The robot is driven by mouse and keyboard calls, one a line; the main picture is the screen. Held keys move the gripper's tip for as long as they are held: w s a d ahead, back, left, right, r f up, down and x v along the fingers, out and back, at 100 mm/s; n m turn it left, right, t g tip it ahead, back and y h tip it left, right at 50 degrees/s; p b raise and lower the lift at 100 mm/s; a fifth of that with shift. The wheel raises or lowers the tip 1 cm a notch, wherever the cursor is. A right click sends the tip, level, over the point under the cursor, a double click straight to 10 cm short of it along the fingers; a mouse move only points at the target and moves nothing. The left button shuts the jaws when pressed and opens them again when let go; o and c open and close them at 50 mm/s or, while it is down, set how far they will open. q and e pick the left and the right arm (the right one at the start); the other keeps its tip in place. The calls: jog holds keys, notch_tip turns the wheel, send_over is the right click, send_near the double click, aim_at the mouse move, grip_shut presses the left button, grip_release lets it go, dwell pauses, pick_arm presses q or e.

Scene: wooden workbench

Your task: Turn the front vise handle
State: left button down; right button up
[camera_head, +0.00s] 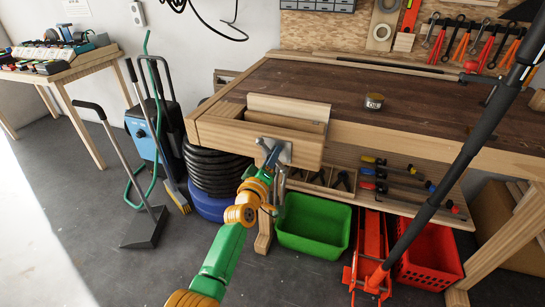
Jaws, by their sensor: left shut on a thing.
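The front vise (262,137) is a wooden jaw on the front left of the workbench, with a grey metal plate at its face. The vise handle (281,186) is a thin metal bar that hangs down below the plate, partly hidden by my gripper. My left gripper (271,160) is at the vise plate, shut on the handle; its fingertips are small and hard to make out. My green and orange left arm reaches up to it from the bottom of the view. My right gripper is not in view.
The workbench top (330,85) holds a small tin (374,101). A green bin (313,226), a red floor jack (370,250) and a red crate (430,257) stand below.

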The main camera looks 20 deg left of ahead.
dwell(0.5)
pick_arm(q)
jog(key=c, duration=0.6)
grip_release()
jog(key=shift+s, duration=0.3)
jog(key=s+p, duration=0.2)
jog(key=s, duration=0.4)
jog(key=shift+s+a, duration=0.1)
jog(key=shift+s, duration=0.15)
